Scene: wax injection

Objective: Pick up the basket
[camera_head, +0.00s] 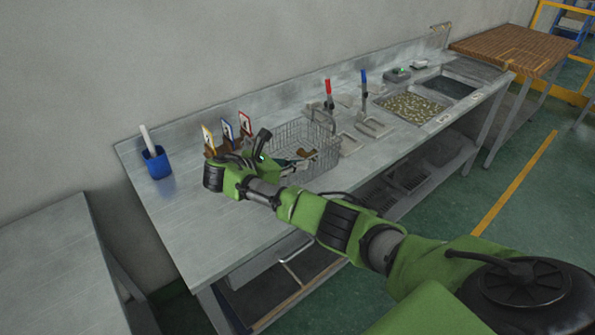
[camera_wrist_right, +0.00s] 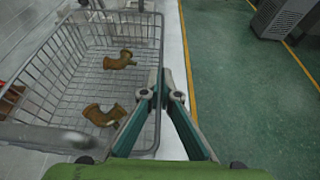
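The wire basket (camera_head: 321,142) stands on the metal bench in the head view, with brown elbow-shaped parts inside. The wrist view shows the basket (camera_wrist_right: 88,45) on the left, with two brown parts (camera_wrist_right: 118,61) lying plainly on its mesh floor. My right gripper (camera_wrist_right: 160,84) is at the basket's side wall. One finger is on the inside and one on the outside, with the tips closed on the wire rim between them. In the head view my right gripper (camera_head: 295,163) covers part of the basket's near side. My left gripper is not in view.
A blue cup (camera_head: 157,163) and several small numbered cards (camera_head: 228,131) stand left of and behind the basket. Red-handled and blue-handled tools (camera_head: 364,85) and a tray of small pieces (camera_head: 411,107) are to the right. The front left of the bench (camera_head: 190,213) is clear.

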